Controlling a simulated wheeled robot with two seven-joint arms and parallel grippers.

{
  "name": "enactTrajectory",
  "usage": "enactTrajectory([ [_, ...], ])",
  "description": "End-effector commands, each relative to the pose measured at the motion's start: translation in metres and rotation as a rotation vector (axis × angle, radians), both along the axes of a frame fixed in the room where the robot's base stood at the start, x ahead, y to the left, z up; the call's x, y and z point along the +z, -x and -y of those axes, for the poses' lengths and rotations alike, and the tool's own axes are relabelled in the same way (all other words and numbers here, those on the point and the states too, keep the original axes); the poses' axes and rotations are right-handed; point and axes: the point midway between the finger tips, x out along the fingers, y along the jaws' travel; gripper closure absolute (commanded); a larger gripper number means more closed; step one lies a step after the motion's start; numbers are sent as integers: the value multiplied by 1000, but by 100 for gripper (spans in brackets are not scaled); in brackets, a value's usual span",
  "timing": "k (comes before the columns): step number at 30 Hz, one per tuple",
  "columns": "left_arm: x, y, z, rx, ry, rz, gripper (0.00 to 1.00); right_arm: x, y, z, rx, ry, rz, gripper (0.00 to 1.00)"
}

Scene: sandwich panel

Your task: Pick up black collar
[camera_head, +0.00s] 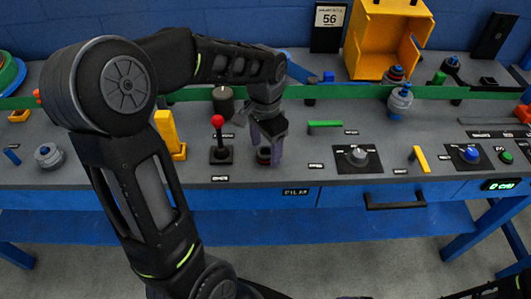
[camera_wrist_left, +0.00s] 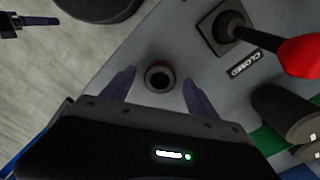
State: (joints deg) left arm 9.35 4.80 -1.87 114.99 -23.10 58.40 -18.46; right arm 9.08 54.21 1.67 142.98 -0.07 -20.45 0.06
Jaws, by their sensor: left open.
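The black collar (camera_wrist_left: 160,76) is a small dark ring with an open centre and a trace of red at its rim. It stands on the grey panel top near the front edge. In the head view the collar (camera_head: 264,156) is partly hidden by my left fingers. My left gripper (camera_head: 267,148) points down over it. In the left wrist view the left gripper (camera_wrist_left: 158,80) is open, one purple finger on each side of the collar, with gaps between. What may be my right gripper (camera_wrist_left: 35,20) shows small at the upper left of the wrist view.
A red-knobbed lever (camera_head: 219,140) stands close left of the collar. A yellow bin (camera_head: 372,68) stands at the back.

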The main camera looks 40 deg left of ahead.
Motion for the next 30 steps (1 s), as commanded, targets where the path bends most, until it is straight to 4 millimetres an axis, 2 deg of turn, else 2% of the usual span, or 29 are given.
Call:
enactTrajectory([
  [3,-5,0,0,1,0,1,32,0,0,0,0,0,0,14],
  [20,-5,0,0,1,0,1,33,0,0,0,0,0,0,14],
  [30,-5,0,0,1,0,1,60,0,0,0,0,0,0,14],
])
